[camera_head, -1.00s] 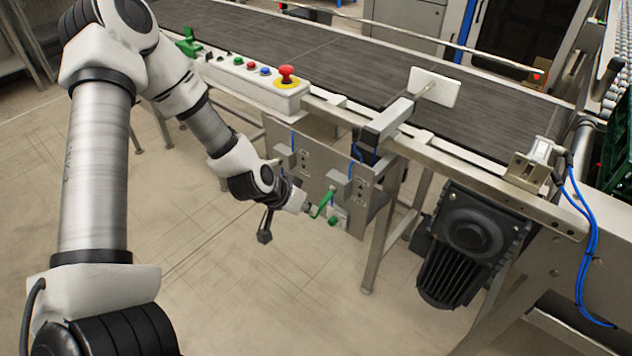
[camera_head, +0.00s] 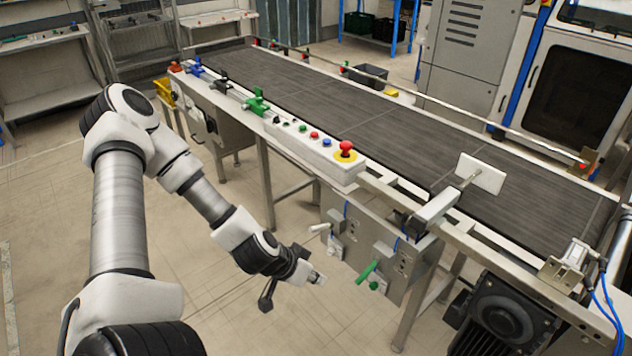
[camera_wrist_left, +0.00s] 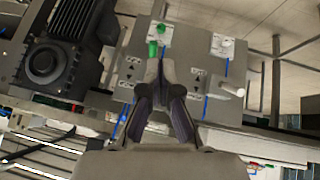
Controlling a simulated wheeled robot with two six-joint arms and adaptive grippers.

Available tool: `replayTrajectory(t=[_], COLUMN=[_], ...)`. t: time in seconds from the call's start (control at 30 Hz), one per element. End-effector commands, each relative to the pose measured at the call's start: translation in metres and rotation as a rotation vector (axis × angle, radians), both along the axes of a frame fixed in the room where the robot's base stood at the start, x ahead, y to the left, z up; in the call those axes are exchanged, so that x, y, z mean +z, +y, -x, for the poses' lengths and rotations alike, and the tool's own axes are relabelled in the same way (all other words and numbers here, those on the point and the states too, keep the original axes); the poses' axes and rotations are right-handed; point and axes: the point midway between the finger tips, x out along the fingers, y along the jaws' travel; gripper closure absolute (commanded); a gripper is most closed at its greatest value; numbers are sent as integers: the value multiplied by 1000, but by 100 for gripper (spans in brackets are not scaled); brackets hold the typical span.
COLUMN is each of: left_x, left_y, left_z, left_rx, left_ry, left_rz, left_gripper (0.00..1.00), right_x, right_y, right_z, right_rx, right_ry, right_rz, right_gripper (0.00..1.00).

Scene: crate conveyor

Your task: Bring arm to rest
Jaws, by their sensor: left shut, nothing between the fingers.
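My left arm comes in from the left and reaches down beside the conveyor. Its gripper (camera_head: 318,279) is near the front panel, to the left of a green handle (camera_head: 368,272) and apart from it in the head view. In the left wrist view the two dark fingers (camera_wrist_left: 160,72) meet at their tips with nothing held. The green handle (camera_wrist_left: 155,46) shows just beyond the fingertips there, and a white handle (camera_wrist_left: 231,89) is to the right. The white handle (camera_head: 319,229) also shows above the gripper in the head view. My right gripper is not in view.
The conveyor belt (camera_head: 330,105) runs across, with a button box (camera_head: 316,150) and red emergency stop (camera_head: 346,148) along its near edge. A black motor (camera_head: 500,318) hangs at the lower right. The floor around my left arm is clear.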

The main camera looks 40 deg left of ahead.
Motion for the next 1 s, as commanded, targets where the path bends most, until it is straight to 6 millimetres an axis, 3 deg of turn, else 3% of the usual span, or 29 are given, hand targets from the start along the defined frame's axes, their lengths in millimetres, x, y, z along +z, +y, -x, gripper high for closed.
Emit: replayTrajectory(t=[0.47, 0.67, 0.8, 1.0], left_x=[-6, -45, -79, -109], left_y=[0, -17, -46, -84], left_z=[4, 41, 82, 133], left_rx=[-1, -201, -411, -483], left_ry=[13, 183, 345, 512], left_rz=[-2, -150, -270, -318], left_gripper=[100, 100, 100, 100], right_x=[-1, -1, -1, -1], right_y=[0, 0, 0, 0], right_z=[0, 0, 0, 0], right_rx=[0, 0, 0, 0], right_ry=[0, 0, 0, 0], right_rz=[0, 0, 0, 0], right_gripper=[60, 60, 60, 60])
